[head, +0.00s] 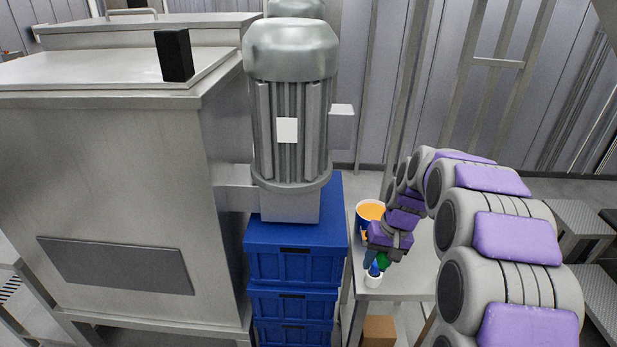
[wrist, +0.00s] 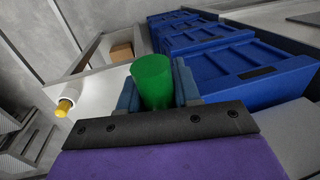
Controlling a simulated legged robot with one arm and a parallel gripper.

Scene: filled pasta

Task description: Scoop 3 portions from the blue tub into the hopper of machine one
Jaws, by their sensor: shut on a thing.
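My gripper (head: 382,257) is low over the pale table, shut on a green cylinder (wrist: 153,82). In the wrist view the cylinder stands between the two blue-grey fingers; its far end is hidden. The green also shows in the head view (head: 384,262). A tub with a pale rim and orange contents (head: 370,211) stands on the table just behind my gripper, which partly hides it. A large steel machine (head: 130,190) fills the left of the head view, its top covered by a flat lid (head: 110,68). I cannot tell whether it is machine one.
A small white cup (head: 373,281) stands just below my gripper; a white cylinder with a yellow end (wrist: 68,103) shows in the wrist view. Stacked blue crates (head: 292,255) stand left of the table (head: 412,278), under a large motor (head: 290,110). A brown box (head: 379,331) is below.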

